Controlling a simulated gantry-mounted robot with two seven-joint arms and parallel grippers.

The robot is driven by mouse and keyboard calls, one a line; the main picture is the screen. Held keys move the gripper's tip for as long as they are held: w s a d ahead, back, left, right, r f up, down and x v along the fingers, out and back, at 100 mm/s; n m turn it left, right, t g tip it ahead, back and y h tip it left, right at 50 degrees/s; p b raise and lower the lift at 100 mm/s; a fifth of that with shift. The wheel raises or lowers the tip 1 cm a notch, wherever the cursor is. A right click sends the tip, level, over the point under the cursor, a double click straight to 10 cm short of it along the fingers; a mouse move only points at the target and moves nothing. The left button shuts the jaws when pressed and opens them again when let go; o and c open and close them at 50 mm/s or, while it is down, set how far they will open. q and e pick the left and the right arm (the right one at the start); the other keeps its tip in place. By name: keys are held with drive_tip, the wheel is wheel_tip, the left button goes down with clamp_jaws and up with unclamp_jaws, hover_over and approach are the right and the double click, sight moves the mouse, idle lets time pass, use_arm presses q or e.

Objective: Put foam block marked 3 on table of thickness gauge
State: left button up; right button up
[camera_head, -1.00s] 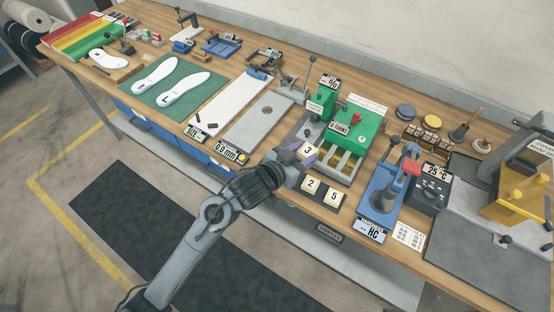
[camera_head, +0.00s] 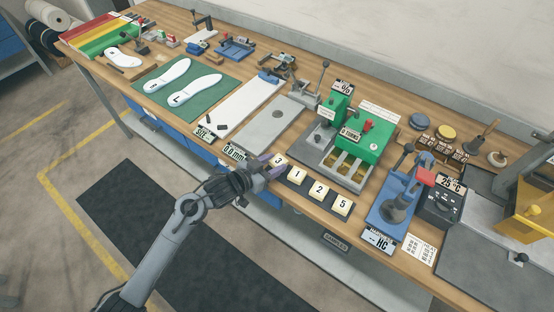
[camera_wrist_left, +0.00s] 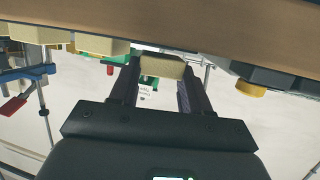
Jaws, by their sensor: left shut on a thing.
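The foam block marked 3 (camera_head: 279,160) is pale yellow and sits between the jaws of my left gripper (camera_head: 272,168). My left gripper is shut on it, near the front table edge, just left of the block marked 1. In the left wrist view the held block (camera_wrist_left: 162,67) spans the two fingertips. The thickness gauge has a flat grey table (camera_head: 262,128) behind the gripper, with a display reading 0.0 mm (camera_head: 234,153) at its front. The block is apart from that grey table. My right gripper is not in view.
Foam blocks marked 1 (camera_head: 297,175), 2 (camera_head: 318,190) and 5 (camera_head: 342,205) stand in a row on the right. A green machine (camera_head: 355,145) and a blue press (camera_head: 397,200) stand beyond. A white board (camera_head: 237,108) lies left of the grey table. The grey table's top is mostly clear.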

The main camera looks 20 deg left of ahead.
use_arm(q)
drive_tip(key=shift+f, duration=0.35)
drive_tip(key=shift+f, duration=0.15)
drive_tip(key=o, duration=1)
drive_tip(key=shift+o, duration=0.2)
drive_tip(key=shift+f, duration=0.1)
